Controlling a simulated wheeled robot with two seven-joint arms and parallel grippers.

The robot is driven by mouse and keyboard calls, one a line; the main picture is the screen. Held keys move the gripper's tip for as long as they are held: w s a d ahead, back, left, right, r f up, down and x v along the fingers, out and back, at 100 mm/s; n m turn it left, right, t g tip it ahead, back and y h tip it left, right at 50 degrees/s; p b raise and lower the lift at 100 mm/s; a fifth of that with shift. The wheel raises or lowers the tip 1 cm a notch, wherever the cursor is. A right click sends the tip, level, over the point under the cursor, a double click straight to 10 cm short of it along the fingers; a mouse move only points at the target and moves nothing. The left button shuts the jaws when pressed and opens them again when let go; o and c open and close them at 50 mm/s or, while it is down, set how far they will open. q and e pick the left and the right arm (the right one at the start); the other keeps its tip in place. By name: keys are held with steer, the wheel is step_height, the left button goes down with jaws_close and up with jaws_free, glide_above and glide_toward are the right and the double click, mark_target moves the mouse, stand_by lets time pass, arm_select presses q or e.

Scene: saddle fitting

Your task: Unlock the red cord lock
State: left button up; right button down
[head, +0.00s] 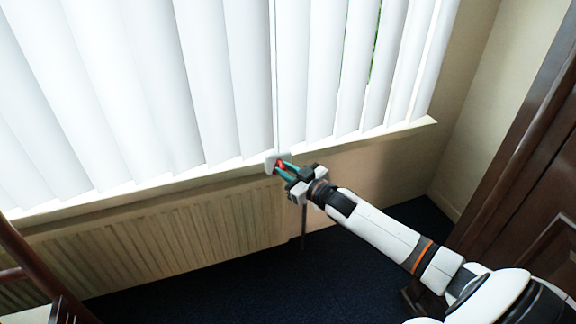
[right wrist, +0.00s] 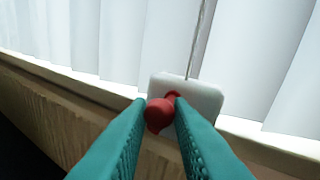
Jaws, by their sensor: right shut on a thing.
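The red cord lock (right wrist: 158,115) is a small red knob on a white block (right wrist: 205,98) in the right wrist view. A thin cord (right wrist: 200,40) runs up from the block in front of the blinds. My right gripper (right wrist: 160,108) has its teal fingertips on either side of the red part and is shut on it. In the head view, the red lock (head: 282,165) shows small between the fingertips of my right gripper (head: 280,167), against the white block (head: 270,161) at the sill edge. The lock's inner workings are hidden. My left gripper is not in view.
White vertical blinds (head: 150,80) hang behind the block. A window sill (head: 390,133) runs below them, with a ribbed radiator (head: 160,235) under it. Dark wooden furniture (head: 520,160) stands at the right. Dark carpet (head: 220,295) covers the floor.

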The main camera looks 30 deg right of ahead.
mark_target(285, 170)
steer(key=shift+a, duration=0.1)
steer(key=c, duration=1.3)
jaws_free()
steer(key=shift+c, duration=0.2)
steer(key=shift+s, duration=0.1)
